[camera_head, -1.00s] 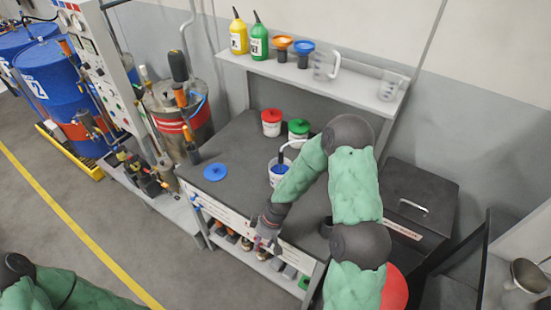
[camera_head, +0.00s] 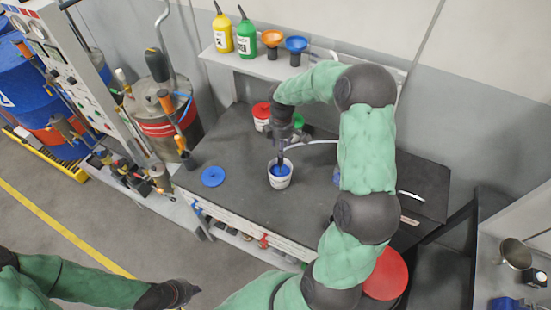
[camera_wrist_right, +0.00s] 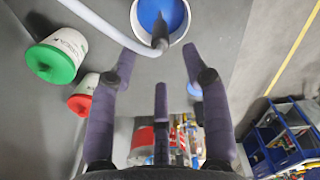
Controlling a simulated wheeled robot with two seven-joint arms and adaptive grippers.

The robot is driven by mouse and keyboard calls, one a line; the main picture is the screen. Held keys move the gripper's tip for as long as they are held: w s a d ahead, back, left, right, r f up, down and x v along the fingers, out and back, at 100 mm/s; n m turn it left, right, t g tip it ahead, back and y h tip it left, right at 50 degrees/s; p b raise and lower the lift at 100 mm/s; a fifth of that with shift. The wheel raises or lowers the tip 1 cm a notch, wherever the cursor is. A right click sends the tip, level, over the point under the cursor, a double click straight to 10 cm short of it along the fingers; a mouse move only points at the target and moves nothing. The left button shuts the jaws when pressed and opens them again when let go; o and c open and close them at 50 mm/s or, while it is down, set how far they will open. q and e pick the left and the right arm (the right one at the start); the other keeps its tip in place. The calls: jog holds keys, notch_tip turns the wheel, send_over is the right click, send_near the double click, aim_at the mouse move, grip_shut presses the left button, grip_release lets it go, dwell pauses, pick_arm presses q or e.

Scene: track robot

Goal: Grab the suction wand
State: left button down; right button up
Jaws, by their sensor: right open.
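The suction wand (camera_head: 280,161) has a dark tip section and a pale hose. It stands in a white bucket (camera_head: 280,182) with blue contents on the dark bench. In the right wrist view the dark wand (camera_wrist_right: 160,36) shows over the blue contents of the bucket (camera_wrist_right: 139,22). My right gripper (camera_head: 287,138) is above the bucket, close to the wand. In the wrist view my right gripper (camera_wrist_right: 160,55) is open, with its fingers spread below the wand and nothing between them. My left gripper (camera_head: 182,292) is low at the left, away from the bench; its fingers are unclear.
A red-lidded tub (camera_head: 261,113) and a partly hidden green-lidded tub (camera_head: 298,120) stand behind the bucket. A blue lid (camera_head: 213,177) lies left on the bench. A shelf (camera_head: 265,65) with bottles and funnels is behind. The bench between lid and bucket is clear.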

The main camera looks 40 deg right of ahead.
aim_at(281, 161)
notch_tip(281, 161, down, 4)
jog(key=shift+s, duration=0.15)
jog(key=shift+f, duration=0.85)
jog(key=f, duration=0.4)
jog(key=shift+w+f, duration=0.1)
jog(key=shift+w, duration=0.1)
grip_shut()
